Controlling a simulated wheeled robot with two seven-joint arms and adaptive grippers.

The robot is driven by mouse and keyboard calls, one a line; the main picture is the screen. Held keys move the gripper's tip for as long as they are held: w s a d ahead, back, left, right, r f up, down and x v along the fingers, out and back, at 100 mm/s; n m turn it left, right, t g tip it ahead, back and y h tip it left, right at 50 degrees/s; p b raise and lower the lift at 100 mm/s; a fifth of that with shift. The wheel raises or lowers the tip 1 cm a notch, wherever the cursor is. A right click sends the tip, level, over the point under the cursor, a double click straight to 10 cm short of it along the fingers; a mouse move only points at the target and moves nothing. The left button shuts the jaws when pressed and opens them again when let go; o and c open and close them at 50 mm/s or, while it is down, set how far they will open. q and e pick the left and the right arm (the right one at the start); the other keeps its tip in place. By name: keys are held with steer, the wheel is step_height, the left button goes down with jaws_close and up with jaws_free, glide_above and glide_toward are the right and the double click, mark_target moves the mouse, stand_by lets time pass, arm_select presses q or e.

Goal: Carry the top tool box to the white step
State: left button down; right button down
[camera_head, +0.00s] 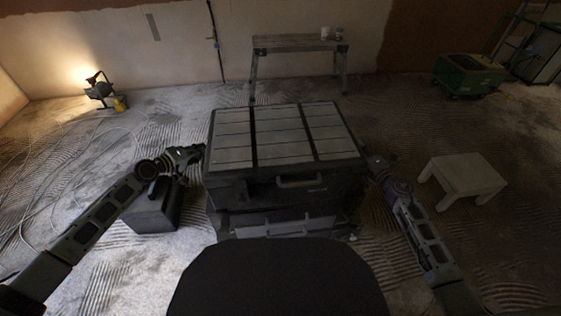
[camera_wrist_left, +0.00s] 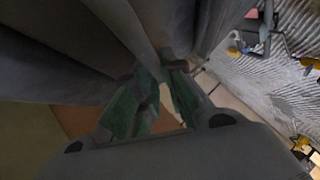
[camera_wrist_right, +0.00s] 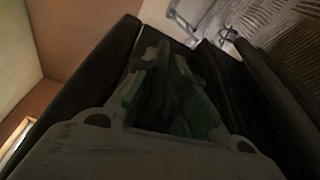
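The top tool box (camera_head: 335,178) is wide and dark, with pale grey lid panels and a front handle. It is above a lower unit (camera_head: 285,227), whose greyish front shows beneath; I cannot tell whether the two touch. My left gripper (camera_head: 198,152) is at the box's left side; its green-padded fingers (camera_wrist_left: 163,85) close on a grey ridge there. My right gripper (camera_head: 370,162) is at the right side; its fingers (camera_wrist_right: 165,75) close on a dark ridge of the box. The fingertips are partly hidden. The white step (camera_head: 465,177) stands on the floor to the right.
A dark case (camera_head: 155,210) stands on the floor beneath my left forearm. A trestle bench (camera_head: 298,43) with small cups is by the back wall. A green cart (camera_head: 468,74) is at the back right, a lit work lamp (camera_head: 98,87) at left. Floor around the step is clear.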

steer(key=shift+d+f, duration=0.1)
steer(key=shift+f, duration=0.1)
steer(key=shift+r, duration=0.15)
stand_by(0.3)
steer(key=shift+r+p, duration=0.35)
steer(key=shift+p, duration=0.05)
steer(key=shift+r, duration=0.1)
steer(key=shift+w+d+r+p, duration=0.1)
steer(key=shift+r+p, duration=1.85)
steer(key=shift+r, duration=0.2)
steer(key=shift+d, duration=0.1)
stand_by(0.4)
